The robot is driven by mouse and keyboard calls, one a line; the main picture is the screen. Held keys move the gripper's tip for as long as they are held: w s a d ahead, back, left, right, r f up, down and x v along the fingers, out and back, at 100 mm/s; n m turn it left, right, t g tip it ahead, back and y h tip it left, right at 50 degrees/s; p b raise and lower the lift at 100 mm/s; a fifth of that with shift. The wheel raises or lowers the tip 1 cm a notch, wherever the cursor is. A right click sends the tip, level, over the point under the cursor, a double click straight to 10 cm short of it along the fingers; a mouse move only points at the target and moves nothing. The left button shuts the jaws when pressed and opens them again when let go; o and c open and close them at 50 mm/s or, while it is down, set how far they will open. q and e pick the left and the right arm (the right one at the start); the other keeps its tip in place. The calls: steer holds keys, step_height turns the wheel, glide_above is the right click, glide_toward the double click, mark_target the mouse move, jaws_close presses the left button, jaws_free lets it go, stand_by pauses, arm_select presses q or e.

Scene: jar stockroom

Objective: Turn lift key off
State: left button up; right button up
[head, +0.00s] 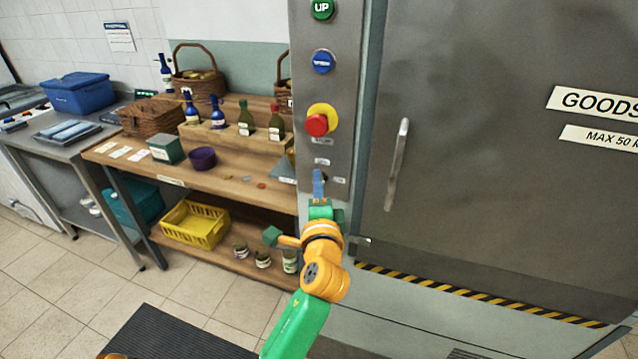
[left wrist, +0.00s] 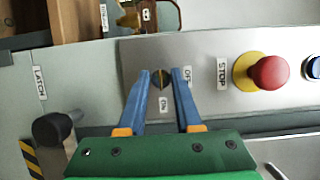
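The lift key (left wrist: 160,78) is a small dark round switch with a yellow bar, set in the grey metal control panel (head: 338,80). In the left wrist view its bar lies towards the ON label (left wrist: 163,104); the OFF label (left wrist: 187,75) is to the right. My left gripper (left wrist: 160,74) has blue fingers, one on each side of the key, apart from each other with a visible gap to it. In the head view the left gripper (head: 319,183) is at the lower panel and hides the key. My right gripper is not in view.
A red stop button (head: 317,124) on a yellow collar sits above the key, with blue (head: 322,62) and green UP (head: 321,9) buttons higher. A dark latch knob (left wrist: 54,132) is near the gripper. The lift door handle (head: 397,165) stands to the right, a wooden shelf (head: 225,188) left.

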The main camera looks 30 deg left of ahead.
arm_select(q)
steer(key=shift+d, duration=0.2)
jaws_close()
stand_by(1.2)
